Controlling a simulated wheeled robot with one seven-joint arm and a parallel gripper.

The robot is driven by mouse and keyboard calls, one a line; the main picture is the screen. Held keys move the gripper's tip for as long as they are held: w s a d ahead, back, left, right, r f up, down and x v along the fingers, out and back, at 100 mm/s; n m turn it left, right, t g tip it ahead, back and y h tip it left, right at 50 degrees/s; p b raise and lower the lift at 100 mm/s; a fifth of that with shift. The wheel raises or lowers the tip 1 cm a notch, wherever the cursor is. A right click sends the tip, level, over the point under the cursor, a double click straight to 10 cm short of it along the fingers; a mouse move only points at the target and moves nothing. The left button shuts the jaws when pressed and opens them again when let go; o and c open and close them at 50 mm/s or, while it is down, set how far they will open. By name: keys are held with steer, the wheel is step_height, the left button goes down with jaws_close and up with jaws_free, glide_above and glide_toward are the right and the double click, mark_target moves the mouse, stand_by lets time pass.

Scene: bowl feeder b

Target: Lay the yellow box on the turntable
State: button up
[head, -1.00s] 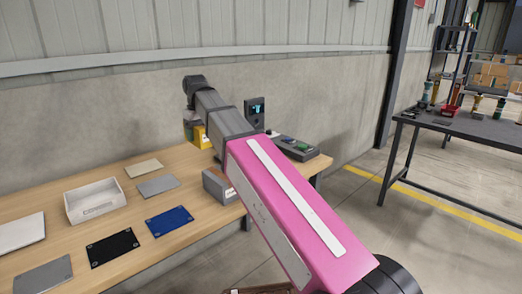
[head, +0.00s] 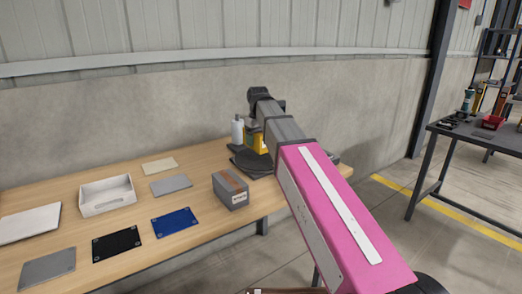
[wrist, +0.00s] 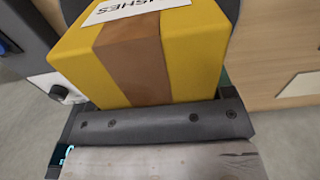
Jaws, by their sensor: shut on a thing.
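The yellow box (head: 257,141) shows partly behind my arm at the back right of the wooden bench. In the wrist view the yellow box (wrist: 190,60), with a brown band and a white label, fills the upper middle. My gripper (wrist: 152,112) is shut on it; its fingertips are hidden. The turntable (head: 243,162) is a dark round disc on the bench, partly hidden by my arm. The box appears over or close to the disc's far right part; I cannot tell whether they touch.
A grey box with a brown band (head: 231,190) stands just in front of the turntable. A white bottle (head: 238,131) stands behind it. A white tray (head: 107,195), a blue plate (head: 174,222) and a black plate (head: 117,244) lie to the left. A concrete wall backs the bench.

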mark_target(261, 157)
steer(key=shift+w+d+f, duration=0.3)
steer(key=shift+d+f, duration=0.2)
steer(key=shift+d, duration=0.05)
steer(key=shift+f, duration=1.85)
steer(key=shift+f, duration=0.15)
steer(key=o, duration=1.3)
step_height(261, 157, up, 11)
steer(key=shift+r, duration=0.65)
